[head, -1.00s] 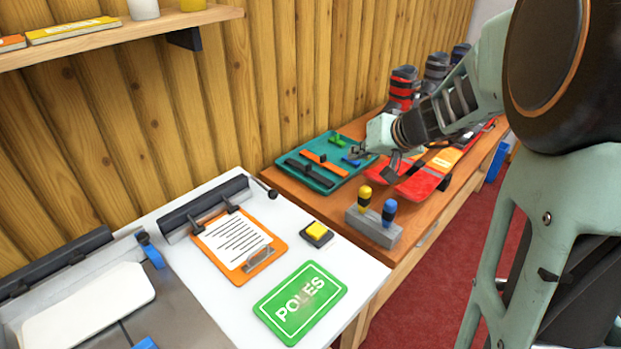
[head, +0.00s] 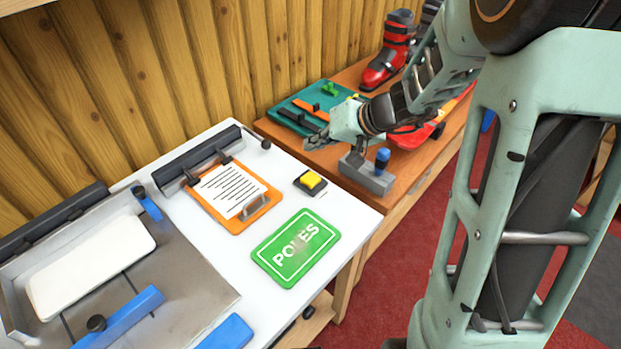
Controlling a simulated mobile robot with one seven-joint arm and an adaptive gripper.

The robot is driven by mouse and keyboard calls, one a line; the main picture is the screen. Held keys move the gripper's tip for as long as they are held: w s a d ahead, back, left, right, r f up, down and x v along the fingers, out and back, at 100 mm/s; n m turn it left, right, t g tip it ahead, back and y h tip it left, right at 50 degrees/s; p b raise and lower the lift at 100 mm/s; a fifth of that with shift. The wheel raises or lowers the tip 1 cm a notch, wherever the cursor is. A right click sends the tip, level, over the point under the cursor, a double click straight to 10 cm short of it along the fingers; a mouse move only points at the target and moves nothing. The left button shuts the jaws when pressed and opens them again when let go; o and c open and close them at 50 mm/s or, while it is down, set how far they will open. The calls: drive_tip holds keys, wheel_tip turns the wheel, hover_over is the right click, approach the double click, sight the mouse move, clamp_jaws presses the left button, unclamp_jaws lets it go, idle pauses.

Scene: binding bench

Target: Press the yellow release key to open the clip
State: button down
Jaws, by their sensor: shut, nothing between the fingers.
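The yellow release key (head: 312,179) sits on a small dark base on the white bench top, right of the orange clipboard (head: 213,222). The clipboard holds a printed sheet. Its back edge lies at a long dark clamp bar (head: 205,158) with two dark jaws, which rest on the board's back edge. A lever with a round knob (head: 265,143) stands at the bar's right end. My gripper (head: 312,143) is shut and empty. In the picture it is above the key, apart from it, near the bench's back right edge.
A green POLES card (head: 296,247) lies in front of the key. A grey block (head: 367,177) with a blue-handled tool stands right of it on the wooden table. Behind are a teal tray (head: 290,113) and a red boot (head: 390,58). A grey metal tray with blue parts is at left.

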drive_tip(key=b, duration=0.4)
hover_over(307, 176)
drive_tip(key=s+d, duration=0.1)
drive_tip(key=d, duration=0.1)
drive_tip(key=f, duration=0.6)
drive_tip(key=shift+a+f, duration=0.1)
drive_tip(key=shift+a, duration=0.15)
drive_tip(key=shift+f+b, duration=0.9)
drive_tip(key=shift+b, duration=0.15)
drive_tip(key=shift+s+f+b, duration=0.1)
drive_tip(key=shift+f+b, duration=0.9)
drive_tip(key=shift+b, duration=0.75)
drive_tip(key=shift+r, duration=0.1)
idle(0.4)
drive_tip(key=shift+r+p, duration=0.45)
drive_tip(key=shift+r, duration=0.5)
drive_tip(key=shift+r+p, duration=1.35)
drive_tip(key=shift+r, duration=1.15)
